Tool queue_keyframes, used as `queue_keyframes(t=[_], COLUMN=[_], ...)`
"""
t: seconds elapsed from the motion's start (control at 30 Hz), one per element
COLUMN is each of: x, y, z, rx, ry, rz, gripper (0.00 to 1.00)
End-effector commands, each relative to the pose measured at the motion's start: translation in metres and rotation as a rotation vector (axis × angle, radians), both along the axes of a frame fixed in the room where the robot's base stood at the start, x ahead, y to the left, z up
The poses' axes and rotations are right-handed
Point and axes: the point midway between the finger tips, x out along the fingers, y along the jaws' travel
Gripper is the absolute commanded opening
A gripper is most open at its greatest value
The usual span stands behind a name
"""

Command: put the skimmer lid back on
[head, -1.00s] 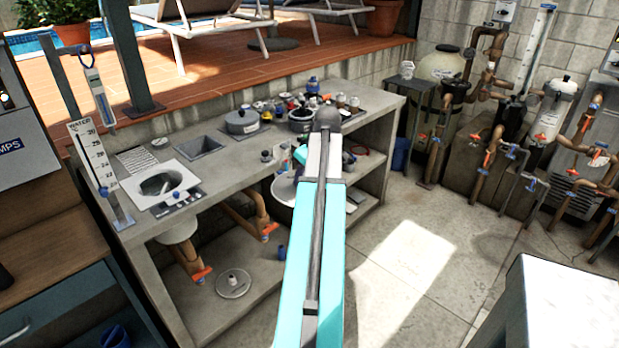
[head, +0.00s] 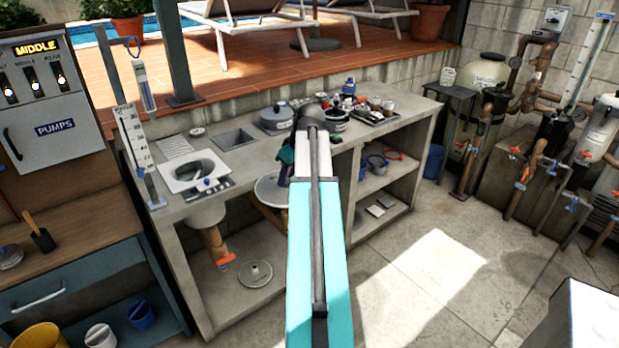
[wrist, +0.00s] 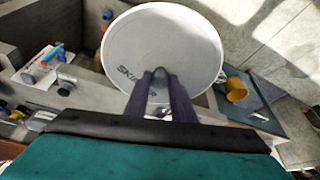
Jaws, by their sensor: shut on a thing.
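The skimmer lid is a round, light grey disc with dark "SKIM" lettering and a central knob. It fills the upper middle of the wrist view (wrist: 185,35) and shows left of my arm in the head view (head: 269,192). My gripper (wrist: 160,80) is shut on its knob. In the head view the fingers are mostly hidden by my arm. The lid is held in front of the counter, right of the skimmer. The skimmer's white square plate (head: 171,184) has an uncovered round opening (head: 198,166) at the counter's left end.
The grey counter (head: 240,172) has a square recess (head: 233,139), a grey pot (head: 276,118) and a tray of small parts (head: 370,112). Another round cover (head: 255,274) lies on the lower shelf. An upright gauge board (head: 135,140) stands left of the skimmer. Open floor lies to the right.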

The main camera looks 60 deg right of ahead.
Motion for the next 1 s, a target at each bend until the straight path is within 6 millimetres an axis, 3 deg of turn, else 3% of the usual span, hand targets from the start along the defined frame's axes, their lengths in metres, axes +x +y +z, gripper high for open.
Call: queue_keyframes(t=[0.2,0.5,1.0], x=[0.054,0.113,0.179], y=[0.056,0.137,0.284], z=[0.006,0.014,0.026], rx=[0.000,-0.001,-0.001], ry=[-0.001,-0.001,0.002], rz=[0.101,0.221,0.375], gripper=[0.00,0.00,0.00])
